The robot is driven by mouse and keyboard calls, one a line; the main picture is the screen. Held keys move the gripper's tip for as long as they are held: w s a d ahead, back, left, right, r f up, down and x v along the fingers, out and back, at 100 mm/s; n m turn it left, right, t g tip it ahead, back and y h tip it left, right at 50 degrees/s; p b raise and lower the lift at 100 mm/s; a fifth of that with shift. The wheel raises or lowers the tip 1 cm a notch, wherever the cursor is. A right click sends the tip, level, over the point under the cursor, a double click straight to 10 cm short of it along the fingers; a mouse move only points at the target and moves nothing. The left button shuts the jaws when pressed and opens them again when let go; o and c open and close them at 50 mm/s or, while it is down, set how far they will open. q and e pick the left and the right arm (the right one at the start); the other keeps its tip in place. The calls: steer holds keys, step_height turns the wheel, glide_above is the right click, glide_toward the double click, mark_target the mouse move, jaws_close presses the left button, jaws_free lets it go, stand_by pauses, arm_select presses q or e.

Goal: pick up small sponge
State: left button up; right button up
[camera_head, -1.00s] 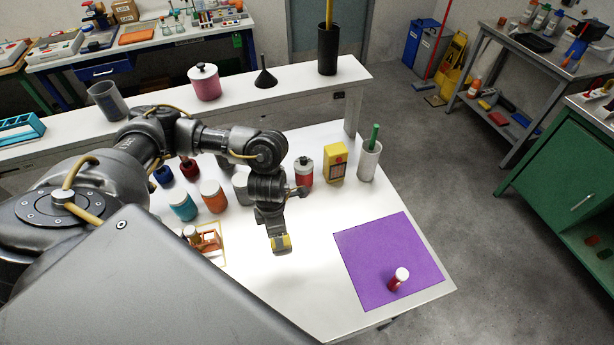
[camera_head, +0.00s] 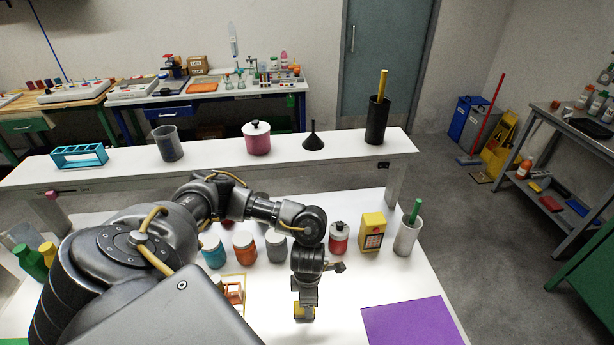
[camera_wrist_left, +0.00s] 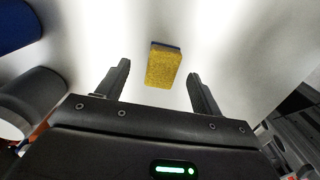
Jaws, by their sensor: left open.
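The small sponge is yellow with a thin dark blue edge. In the left wrist view the sponge (camera_wrist_left: 164,68) lies on the white surface, ahead of and between the spread fingers, with a gap on each side. My left gripper (camera_wrist_left: 158,78) is open and empty. In the head view the gripper (camera_head: 303,302) points down at the sponge (camera_head: 304,314), and its fingers partly cover it. My right gripper is not in view.
A purple mat (camera_head: 413,322) lies right. White table between is clear.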

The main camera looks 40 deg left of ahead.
arm_select(q)
steer(key=shift+s+a+f+p, duration=0.2)
steer(key=shift+s+f+p, duration=0.4)
steer(key=shift+s+f, duration=0.15)
step_height(320, 180, down, 3)
steer(key=shift+w+r, duration=0.1)
steer(key=shift+w, duration=0.15)
steer(key=shift+c, duration=1.7)
steer(key=c, duration=0.7)
steer(key=shift+r, duration=0.4)
steer(key=r, duration=0.2)
steer(key=shift+d+r, duration=0.2)
steer(key=shift+r, duration=0.1)
steer(key=s+d+r+p, duration=0.2)
steer(key=s+d+r, duration=0.6)
steer(key=d, duration=0.3)
steer(key=shift+s+r, duration=0.2)
steer(key=shift+r, duration=0.5)
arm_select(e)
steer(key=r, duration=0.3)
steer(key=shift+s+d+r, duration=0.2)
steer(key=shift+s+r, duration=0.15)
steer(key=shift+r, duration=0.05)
